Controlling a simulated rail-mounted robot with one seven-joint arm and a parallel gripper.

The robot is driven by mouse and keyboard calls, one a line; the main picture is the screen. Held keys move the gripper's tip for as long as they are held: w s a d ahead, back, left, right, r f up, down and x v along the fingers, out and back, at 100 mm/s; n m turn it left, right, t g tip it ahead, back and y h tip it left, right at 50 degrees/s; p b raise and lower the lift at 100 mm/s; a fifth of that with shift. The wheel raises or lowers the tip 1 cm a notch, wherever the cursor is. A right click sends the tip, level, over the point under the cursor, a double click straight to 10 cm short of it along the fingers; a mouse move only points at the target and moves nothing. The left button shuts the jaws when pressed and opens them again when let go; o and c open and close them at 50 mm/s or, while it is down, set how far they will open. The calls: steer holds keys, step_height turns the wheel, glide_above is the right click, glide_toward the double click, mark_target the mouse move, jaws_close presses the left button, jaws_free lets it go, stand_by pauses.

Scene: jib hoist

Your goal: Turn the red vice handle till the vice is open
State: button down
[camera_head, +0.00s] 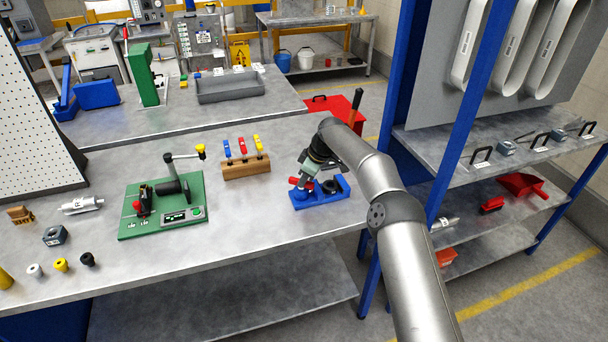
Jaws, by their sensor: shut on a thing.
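The blue vice (325,198) stands at the right end of the near grey bench. Its red handle (293,182) shows at its left side, partly hidden by my gripper. My gripper (301,181) reaches down over the left part of the vice from the arm above and is shut on the red handle. The fingertips are small and partly covered. A dark round part (330,186) sits on the vice right of the gripper. I cannot tell how wide the vice jaws stand.
A wooden block (246,168) with blue, red and yellow tools stands left of the vice. A green fixture board (162,207) lies further left. A blue-framed shelf (440,130) rises close on the right, beside my arm.

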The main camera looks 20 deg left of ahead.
steer(key=shift+r+n+p, duration=0.1)
steer(key=shift+n+p, duration=0.35)
steer(key=shift+n, duration=0.15)
steer(key=c, duration=1.4)
jaws_free()
steer(key=v, duration=1.7)
steer(key=shift+w+r, duration=0.2)
steer(key=shift+w, duration=0.2)
